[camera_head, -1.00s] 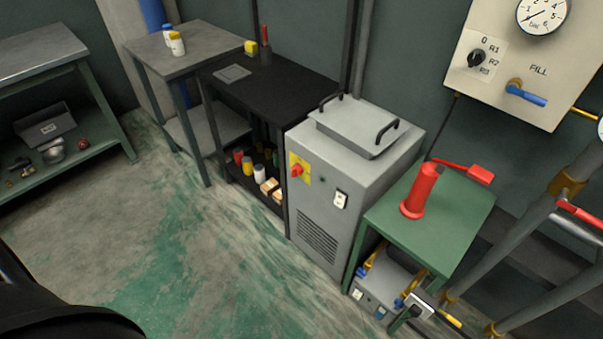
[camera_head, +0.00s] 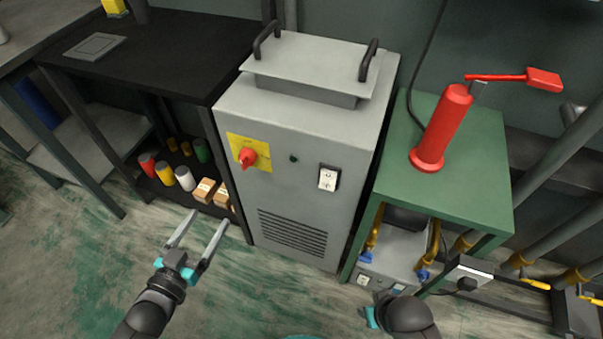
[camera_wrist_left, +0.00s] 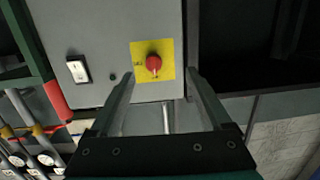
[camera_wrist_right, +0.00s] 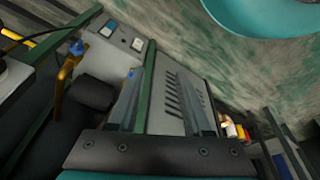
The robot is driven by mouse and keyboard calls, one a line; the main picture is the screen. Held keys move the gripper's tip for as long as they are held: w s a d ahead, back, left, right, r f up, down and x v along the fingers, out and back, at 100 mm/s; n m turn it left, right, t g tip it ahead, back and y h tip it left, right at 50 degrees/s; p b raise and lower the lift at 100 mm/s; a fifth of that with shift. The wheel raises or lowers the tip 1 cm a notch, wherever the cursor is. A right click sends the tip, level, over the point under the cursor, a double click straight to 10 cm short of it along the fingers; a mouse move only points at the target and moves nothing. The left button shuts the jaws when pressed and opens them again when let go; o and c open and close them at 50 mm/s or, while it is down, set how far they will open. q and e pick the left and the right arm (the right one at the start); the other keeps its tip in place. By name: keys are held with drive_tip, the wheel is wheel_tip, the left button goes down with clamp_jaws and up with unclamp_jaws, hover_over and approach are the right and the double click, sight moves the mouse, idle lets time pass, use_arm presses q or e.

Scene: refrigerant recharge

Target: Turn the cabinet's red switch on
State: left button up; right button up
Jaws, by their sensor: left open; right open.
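The grey cabinet (camera_head: 305,130) stands in the middle of the head view. Its red switch (camera_head: 247,157) sits on a yellow plate (camera_head: 265,150) at the upper left of the front face. My left gripper (camera_head: 208,218) is open and empty, in front of the cabinet and below left of the switch in the head view. In the left wrist view the red switch (camera_wrist_left: 154,63) appears beyond and between the two open fingers, with no contact visible. My right gripper shows low in the right wrist view (camera_wrist_right: 145,105), open; its fingers are hard to make out in the head view.
A green table (camera_head: 470,190) with a red cylinder (camera_head: 442,130) stands right of the cabinet. A black shelf (camera_head: 170,55) holding cans and small boxes stands left. A white rocker or socket plate (camera_head: 328,178) is on the cabinet front. Floor before the cabinet is clear.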

sight(242, 164)
use_arm(q)
drive_tip(key=shift+m+t+h, duration=0.3)
drive_tip(key=shift+t+h, duration=0.2)
drive_tip(key=shift+h, duration=0.3)
drive_tip(key=b+x, duration=0.2)
drive_tip(key=x, duration=0.2)
drive_tip(key=r+b+x, duration=0.1)
drive_tip(key=b+x, duration=0.1)
drive_tip(key=x, duration=0.3)
drive_tip(key=r+b+x, duration=0.1)
drive_tip(key=b+x, duration=0.1)
drive_tip(key=x, duration=0.3)
drive_tip(key=shift+d, duration=0.45)
drive_tip(key=shift+b+x, duration=0.5)
drive_tip(key=shift+x, duration=0.45)
use_arm(e)
drive_tip(key=w+a+r+t, duration=0.1)
drive_tip(key=r, duration=0.4)
drive_tip(key=w+r+t+y, duration=0.1)
drive_tip(key=w+r+t, duration=0.1)
drive_tip(key=r, duration=0.3)
drive_tip(key=shift+w+a, duration=0.25)
drive_tip(key=shift+a, duration=0.15)
use_arm(q)
drive_tip(key=shift+r, duration=0.1)
clamp_jaws()
